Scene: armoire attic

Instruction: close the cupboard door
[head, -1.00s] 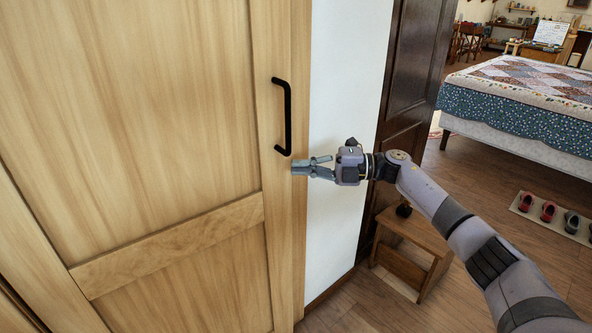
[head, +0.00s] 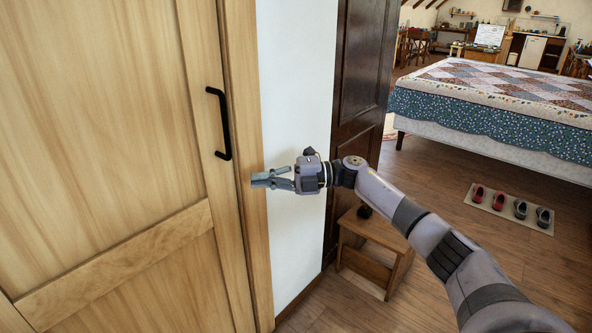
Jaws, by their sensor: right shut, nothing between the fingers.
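The cupboard door (head: 115,130) is light wood and fills the left of the head view. It looks flush with its frame (head: 252,130), with no clear gap along the handle side. A black bar handle (head: 225,125) stands upright near its right edge. My right gripper (head: 257,180) is in front of the frame strip, to the right of and below the handle. It is shut with nothing in it and is not on the handle. Whether the fingertips touch the wood cannot be told. My left gripper is not in view.
A white wall strip (head: 295,90) and a dark wooden door (head: 360,90) stand right of the cupboard. A small wooden stool (head: 365,262) is below my right arm. A quilted bed (head: 500,95) and a shoe mat (head: 487,208) are at the right. Floor between them is clear.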

